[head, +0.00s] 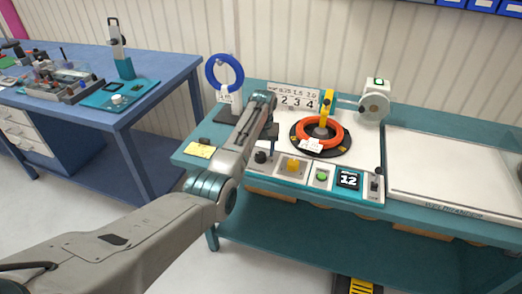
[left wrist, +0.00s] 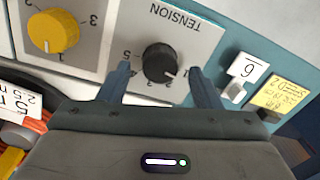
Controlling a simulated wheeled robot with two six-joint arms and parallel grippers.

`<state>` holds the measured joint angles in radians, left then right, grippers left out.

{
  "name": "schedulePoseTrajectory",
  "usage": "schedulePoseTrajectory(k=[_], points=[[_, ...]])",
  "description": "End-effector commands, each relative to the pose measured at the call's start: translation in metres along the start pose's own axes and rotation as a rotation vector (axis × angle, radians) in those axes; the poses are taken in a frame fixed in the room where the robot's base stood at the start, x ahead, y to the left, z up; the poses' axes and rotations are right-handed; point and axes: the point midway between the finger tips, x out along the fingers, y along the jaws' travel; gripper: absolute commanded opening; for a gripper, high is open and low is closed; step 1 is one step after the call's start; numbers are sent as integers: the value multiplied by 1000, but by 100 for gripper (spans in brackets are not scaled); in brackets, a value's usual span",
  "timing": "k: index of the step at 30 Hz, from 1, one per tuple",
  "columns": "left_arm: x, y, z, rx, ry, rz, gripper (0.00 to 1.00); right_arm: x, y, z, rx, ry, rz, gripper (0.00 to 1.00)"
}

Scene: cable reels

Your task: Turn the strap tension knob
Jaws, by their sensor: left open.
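A black round knob (left wrist: 160,63) sits on a light panel under the printed word TENSION, which is upside down in the left wrist view. Its white pointer mark faces the lower right of that view. The knob (head: 261,157) also shows at the left end of the control strip in the head view. My left gripper (left wrist: 159,80) is open, with one finger on each side of the knob. I cannot tell whether the fingers touch it. In the head view the left gripper (head: 268,138) is above the strip's left end. My right gripper is not in view.
A yellow knob (left wrist: 53,31) is beside the black one. The strip also has a green button (head: 322,175) and a display reading 12 (head: 349,180). An orange cable coil (head: 320,134) lies behind. A blue reel (head: 224,73) stands left. A white surface (head: 450,170) at right is clear.

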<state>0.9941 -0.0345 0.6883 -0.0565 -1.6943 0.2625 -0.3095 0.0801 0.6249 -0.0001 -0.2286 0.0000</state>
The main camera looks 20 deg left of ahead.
Motion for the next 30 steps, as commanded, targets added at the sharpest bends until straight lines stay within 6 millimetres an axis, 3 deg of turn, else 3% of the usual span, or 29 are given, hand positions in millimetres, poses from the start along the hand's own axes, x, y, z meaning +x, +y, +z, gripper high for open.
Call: schedulePoseTrajectory(k=[5,13,14,18,21,30], points=[[13,0,0,0,1,0,58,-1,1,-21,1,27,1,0],[15,0,0,0,2,1,58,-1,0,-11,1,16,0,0],[15,0,0,0,2,1,56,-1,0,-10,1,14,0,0],[15,0,0,0,2,1,29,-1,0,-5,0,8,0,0],[15,0,0,0,2,0,14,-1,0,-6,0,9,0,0],[13,0,0,35,2,0,14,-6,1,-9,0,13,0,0]])
